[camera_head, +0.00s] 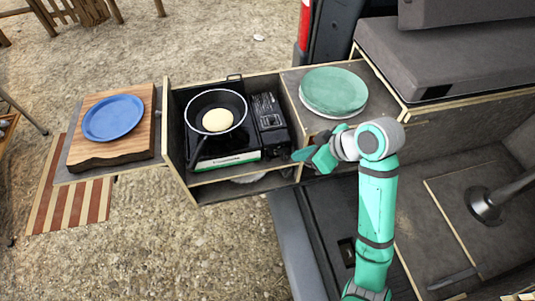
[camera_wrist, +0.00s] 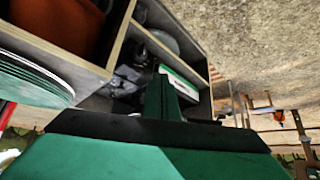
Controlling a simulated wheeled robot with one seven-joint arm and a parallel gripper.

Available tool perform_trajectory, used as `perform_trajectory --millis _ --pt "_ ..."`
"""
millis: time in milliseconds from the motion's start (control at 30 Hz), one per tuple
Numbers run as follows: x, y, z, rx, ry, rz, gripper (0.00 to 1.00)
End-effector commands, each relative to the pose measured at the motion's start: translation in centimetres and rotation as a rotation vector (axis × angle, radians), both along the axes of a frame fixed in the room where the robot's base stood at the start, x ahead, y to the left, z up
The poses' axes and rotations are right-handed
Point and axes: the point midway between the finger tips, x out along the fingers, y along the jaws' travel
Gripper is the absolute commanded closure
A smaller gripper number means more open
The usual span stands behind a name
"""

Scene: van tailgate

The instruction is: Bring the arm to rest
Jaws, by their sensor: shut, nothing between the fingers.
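My arm (camera_head: 377,210) is teal and grey. It rises from the bottom of the head view and bends left at the elbow. My gripper (camera_head: 300,156) is by the front right edge of the stove compartment, near the green plates. It is shut and empty. In the wrist view the gripper (camera_wrist: 172,100) shows as a dark green shape in front of the drawer unit. Its fingertips are hard to make out there.
A black pan (camera_head: 215,112) with a pancake (camera_head: 217,120) sits on the camping stove (camera_head: 268,112). Green plates (camera_head: 333,90) stand on the cabinet to its right. A blue plate (camera_head: 113,118) lies on a wooden board (camera_head: 146,130) at left. Gravel (camera_head: 190,240) is open in front.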

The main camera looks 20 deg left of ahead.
Motion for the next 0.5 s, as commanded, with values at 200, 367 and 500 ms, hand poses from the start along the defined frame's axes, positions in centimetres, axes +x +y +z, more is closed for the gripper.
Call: perform_trajectory --millis 200,367,500 --pt "0.0 0.0 0.0 0.0 0.0 0.0 1.0" --pt "0.2 0.8 -0.1 0.029 -0.006 -0.014 1.0" --pt "0.8 3.6 -0.4 0.139 -0.03 -0.078 1.0"
